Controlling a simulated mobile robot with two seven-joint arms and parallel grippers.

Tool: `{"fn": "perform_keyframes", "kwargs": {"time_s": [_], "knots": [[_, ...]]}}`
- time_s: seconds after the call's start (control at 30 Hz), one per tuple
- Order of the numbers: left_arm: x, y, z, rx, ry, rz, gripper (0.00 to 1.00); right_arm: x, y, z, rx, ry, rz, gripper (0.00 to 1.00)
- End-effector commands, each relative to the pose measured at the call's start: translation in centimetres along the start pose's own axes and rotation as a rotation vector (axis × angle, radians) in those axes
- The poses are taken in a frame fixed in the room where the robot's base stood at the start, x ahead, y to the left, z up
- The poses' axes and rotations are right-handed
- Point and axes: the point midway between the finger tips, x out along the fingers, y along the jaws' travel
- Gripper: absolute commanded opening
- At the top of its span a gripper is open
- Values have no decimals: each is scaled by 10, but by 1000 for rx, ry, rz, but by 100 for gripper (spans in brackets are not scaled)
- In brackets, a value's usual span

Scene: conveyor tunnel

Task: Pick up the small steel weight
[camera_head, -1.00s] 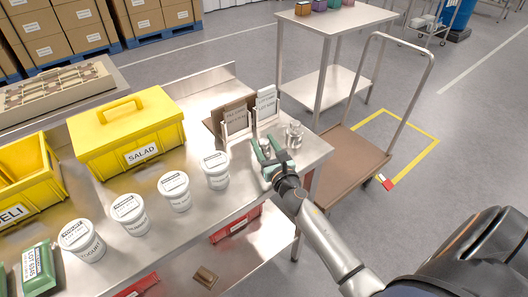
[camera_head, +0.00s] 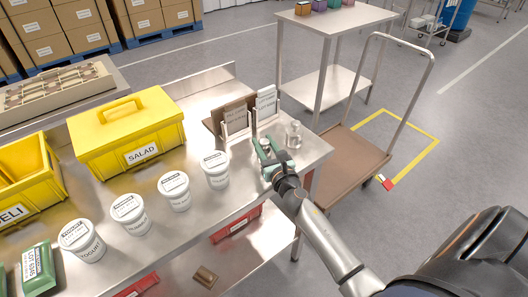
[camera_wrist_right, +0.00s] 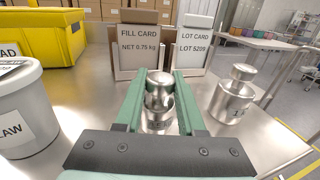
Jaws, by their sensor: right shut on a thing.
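The small steel weight (camera_wrist_right: 158,97) is a shiny knobbed cylinder, centred between the green fingers of my right gripper in the right wrist view. My right gripper (camera_head: 268,151) is shut on it near the right end of the steel table. The weight's lower part is partly hidden by the gripper, and I cannot tell whether its base touches the table. A second, larger-looking steel weight (camera_wrist_right: 232,96) stands just right of the fingers, apart from them; it also shows in the head view (camera_head: 293,136). My left gripper is not in view.
A fill card (camera_wrist_right: 138,45) and a lot card (camera_wrist_right: 193,45) stand in holders behind the weights. White tubs (camera_head: 215,170) line the table's front, with a yellow salad box (camera_head: 130,135) behind. A brown cart (camera_head: 350,160) stands right of the table.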

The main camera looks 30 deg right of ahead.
Motion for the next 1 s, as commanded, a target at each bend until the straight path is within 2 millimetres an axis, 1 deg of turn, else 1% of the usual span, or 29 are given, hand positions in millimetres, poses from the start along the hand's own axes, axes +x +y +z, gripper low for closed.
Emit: {"fn": "perform_keyframes", "kwargs": {"time_s": [0.33, 0.67, 0.87, 1.0], "knots": [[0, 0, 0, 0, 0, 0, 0, 0, 0, -1, 0, 1, 0, 0], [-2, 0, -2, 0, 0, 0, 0, 0, 0, 4, 0, -4, 1, 0], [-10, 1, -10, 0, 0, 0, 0, 1, 0, 19, -2, -5, 1, 0], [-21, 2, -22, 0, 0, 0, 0, 1, 0, 39, -3, -4, 2, 0]]}}
